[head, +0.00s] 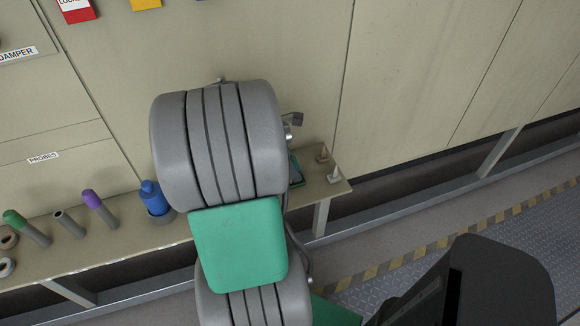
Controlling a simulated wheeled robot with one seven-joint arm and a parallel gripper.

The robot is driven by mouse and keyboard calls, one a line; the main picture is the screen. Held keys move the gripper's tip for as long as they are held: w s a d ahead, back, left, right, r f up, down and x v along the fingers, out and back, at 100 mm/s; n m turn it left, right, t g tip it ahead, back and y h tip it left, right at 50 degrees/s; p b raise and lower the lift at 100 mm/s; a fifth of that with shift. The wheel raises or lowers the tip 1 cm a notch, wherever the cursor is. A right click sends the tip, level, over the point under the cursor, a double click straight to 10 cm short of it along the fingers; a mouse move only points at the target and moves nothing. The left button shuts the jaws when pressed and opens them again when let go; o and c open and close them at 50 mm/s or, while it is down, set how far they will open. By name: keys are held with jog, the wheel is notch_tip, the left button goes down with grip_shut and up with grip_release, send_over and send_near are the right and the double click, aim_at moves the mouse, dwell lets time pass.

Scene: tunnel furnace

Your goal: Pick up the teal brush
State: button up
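I cannot make out the teal brush for certain. A small dark, teal-edged item (296,170) lies on the narrow shelf (130,240), partly hidden behind my grey and green arm. It is too small and covered to tell what it is. My arm fills the middle of the head view and hides part of the shelf. My gripper's fingers do not show.
On the shelf's left stand a green-topped cylinder (27,228), a grey tube (69,223), a purple-topped cylinder (99,212), a blue bottle (153,197) and grey rings (6,266). Small pale pieces (333,173) stand near its right end. A beige panel wall (430,70) rises behind.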

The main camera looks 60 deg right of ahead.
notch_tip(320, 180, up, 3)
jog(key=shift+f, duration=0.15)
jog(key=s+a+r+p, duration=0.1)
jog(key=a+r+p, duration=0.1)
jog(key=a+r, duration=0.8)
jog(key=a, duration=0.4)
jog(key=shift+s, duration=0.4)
